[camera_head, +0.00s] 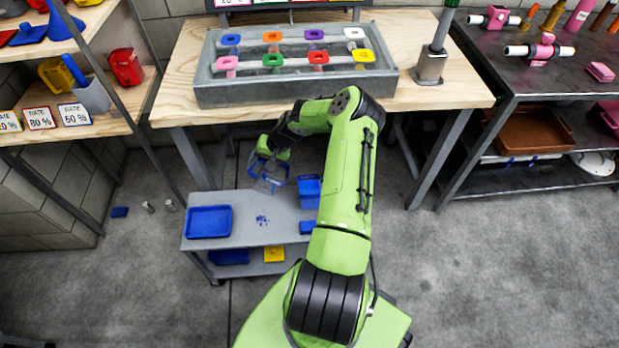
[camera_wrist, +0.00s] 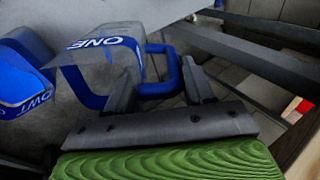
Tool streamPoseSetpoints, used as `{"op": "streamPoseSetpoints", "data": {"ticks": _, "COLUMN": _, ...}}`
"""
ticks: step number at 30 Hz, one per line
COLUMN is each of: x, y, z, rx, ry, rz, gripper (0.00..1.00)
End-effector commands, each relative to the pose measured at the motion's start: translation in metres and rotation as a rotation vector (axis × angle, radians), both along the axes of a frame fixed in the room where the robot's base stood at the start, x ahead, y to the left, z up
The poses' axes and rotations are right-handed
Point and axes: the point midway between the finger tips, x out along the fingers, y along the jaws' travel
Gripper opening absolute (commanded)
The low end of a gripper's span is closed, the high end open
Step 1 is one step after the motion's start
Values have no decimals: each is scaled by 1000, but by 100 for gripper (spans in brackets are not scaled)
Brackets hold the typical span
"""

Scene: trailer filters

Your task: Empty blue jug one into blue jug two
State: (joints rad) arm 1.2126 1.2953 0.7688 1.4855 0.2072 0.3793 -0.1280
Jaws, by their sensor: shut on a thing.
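Jug one (camera_head: 267,180) is a clear grey jug with blue trim and a blue handle. In the wrist view it (camera_wrist: 100,50) carries the label ONE. My gripper (camera_head: 275,150) is shut on its handle, and the fingers show in the wrist view (camera_wrist: 160,88). The jug hangs above the cart and looks tilted. Jug two (camera_head: 309,192) stands on the cart just to its right in the head view. In the wrist view jug two (camera_wrist: 30,75) is at the left edge, its label reading inverted. The contents of both jugs cannot be made out.
The grey cart (camera_head: 245,238) holds a blue tray (camera_head: 209,221), small blue bits (camera_head: 262,220) and a blue item (camera_head: 308,227) near my arm. A wooden workbench (camera_head: 455,88) with a grey trough (camera_head: 290,95) stands behind. Shelves (camera_head: 75,138) stand left.

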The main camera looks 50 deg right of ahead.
Motion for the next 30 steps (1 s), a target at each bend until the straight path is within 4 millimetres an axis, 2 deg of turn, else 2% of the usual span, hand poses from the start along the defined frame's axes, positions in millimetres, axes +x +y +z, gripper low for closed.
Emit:
{"op": "streamPoseSetpoints", "data": {"ticks": 6, "x": 22, "y": 11, "z": -22, "rx": -89, "ry": 152, "rz": 12, "gripper": 5}}
{"op": "streamPoseSetpoints", "data": {"ticks": 16, "x": 44, "y": 22, "z": -53, "rx": -209, "ry": 380, "rz": 20, "gripper": 5}}
{"op": "streamPoseSetpoints", "data": {"ticks": 25, "x": 49, "y": 24, "z": -56, "rx": -248, "ry": 463, "rz": 22, "gripper": 5}}
{"op": "streamPoseSetpoints", "data": {"ticks": 30, "x": 49, "y": 24, "z": -36, "rx": -249, "ry": 465, "rz": 22, "gripper": 5}}
